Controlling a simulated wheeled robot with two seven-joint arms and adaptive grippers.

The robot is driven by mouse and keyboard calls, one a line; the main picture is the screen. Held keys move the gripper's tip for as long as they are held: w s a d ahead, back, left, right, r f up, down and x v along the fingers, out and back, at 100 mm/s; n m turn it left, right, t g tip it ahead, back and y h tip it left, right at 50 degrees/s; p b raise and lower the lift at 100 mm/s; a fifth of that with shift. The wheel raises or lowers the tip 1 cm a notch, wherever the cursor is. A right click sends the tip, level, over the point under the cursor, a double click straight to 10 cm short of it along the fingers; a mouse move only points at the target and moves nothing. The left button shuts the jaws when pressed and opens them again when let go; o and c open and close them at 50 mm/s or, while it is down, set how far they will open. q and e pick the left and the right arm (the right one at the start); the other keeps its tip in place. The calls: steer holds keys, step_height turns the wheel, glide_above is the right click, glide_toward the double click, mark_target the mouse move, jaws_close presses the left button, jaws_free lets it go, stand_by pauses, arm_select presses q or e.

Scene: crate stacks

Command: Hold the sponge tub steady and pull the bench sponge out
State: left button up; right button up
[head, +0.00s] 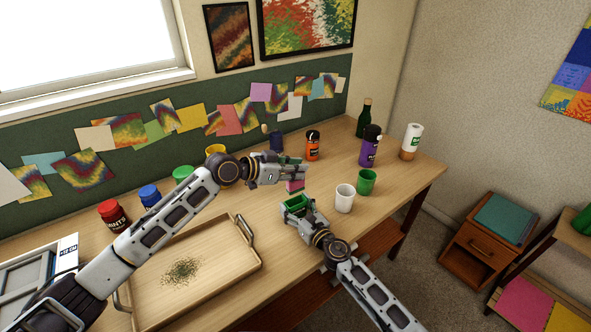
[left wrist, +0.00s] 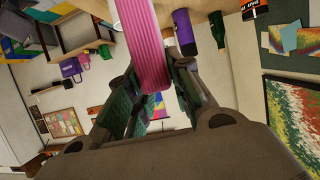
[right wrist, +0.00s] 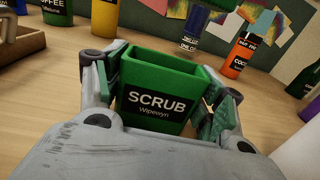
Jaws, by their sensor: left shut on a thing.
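The bench sponge is a pink ribbed block (left wrist: 145,45) between the fingers of my left gripper (head: 300,174). In the head view the sponge (head: 295,186) hangs below those fingers, just above the sponge tub. The sponge tub (right wrist: 158,105) is green, with a black SCRUB label. It stands upright on the table, and the visible part of its inside looks empty.
A white cup (head: 344,198) and a green cup (head: 366,182) stand right of the tub. A purple bottle (head: 370,148) and an orange bottle (head: 312,147) stand behind. A wooden tray (head: 215,285) lies to the left. The table (head: 400,180) has free room at right.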

steer(key=o, duration=0.3)
steer(key=shift+o, duration=0.2)
steer(key=shift+s, duration=0.1)
steer(key=shift+v, duration=5.95)
